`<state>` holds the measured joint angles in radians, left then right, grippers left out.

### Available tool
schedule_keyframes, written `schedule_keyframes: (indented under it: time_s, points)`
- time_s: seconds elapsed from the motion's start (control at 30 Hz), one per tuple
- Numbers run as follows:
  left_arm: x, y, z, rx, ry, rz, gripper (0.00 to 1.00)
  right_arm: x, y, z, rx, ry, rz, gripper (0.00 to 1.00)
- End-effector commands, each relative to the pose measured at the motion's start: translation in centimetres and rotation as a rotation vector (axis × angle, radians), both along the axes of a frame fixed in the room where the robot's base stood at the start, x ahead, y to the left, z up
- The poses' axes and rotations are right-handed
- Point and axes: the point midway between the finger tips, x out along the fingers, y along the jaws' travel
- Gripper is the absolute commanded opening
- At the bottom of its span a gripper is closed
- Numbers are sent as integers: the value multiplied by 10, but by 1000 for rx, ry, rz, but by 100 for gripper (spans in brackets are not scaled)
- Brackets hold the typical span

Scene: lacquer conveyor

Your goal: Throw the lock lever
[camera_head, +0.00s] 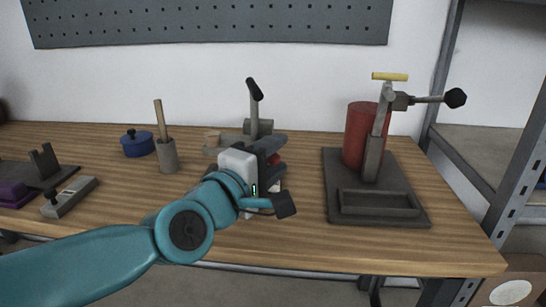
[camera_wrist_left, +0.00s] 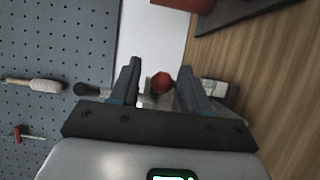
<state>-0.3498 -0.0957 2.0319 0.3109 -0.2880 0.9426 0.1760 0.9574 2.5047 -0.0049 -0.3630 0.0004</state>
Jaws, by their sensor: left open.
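A grey upright lever with a black grip (camera_head: 254,90) rises from a grey fixture at the middle of the bench. In the left wrist view its black tip (camera_wrist_left: 86,89) lies left of the fingers. My left gripper (camera_head: 272,155) is in front of the fixture and hides much of it. Its fingers are spread in the left wrist view (camera_wrist_left: 158,70), with a small red knob (camera_wrist_left: 162,82) showing between them. I cannot tell whether they touch it. My right gripper is not in view.
A press with a red cylinder (camera_head: 358,135), yellow handle (camera_head: 389,76) and black-knobbed arm (camera_head: 455,98) stands at right on a dark base (camera_head: 400,215). A blue pot (camera_head: 137,145), a grey cup with a wooden stick (camera_head: 167,157) and a purple block (camera_head: 12,192) are at left.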

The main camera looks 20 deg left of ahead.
Motion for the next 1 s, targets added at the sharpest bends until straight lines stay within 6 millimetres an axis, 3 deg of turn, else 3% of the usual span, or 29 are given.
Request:
schedule_keyframes:
  time_s: [0.17, 0.27, 0.7, 1.0]
  points:
    - [-4, 2, 0, -1, 1, -1, 46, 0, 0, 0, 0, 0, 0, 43]
    - [-15, 6, 1, 0, 0, -1, 46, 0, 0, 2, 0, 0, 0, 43]
    - [-121, 35, 4, -2, -1, 1, 46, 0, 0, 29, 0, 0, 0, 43]
    - [-155, 45, 1, 1, 0, 0, 46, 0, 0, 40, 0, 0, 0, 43]
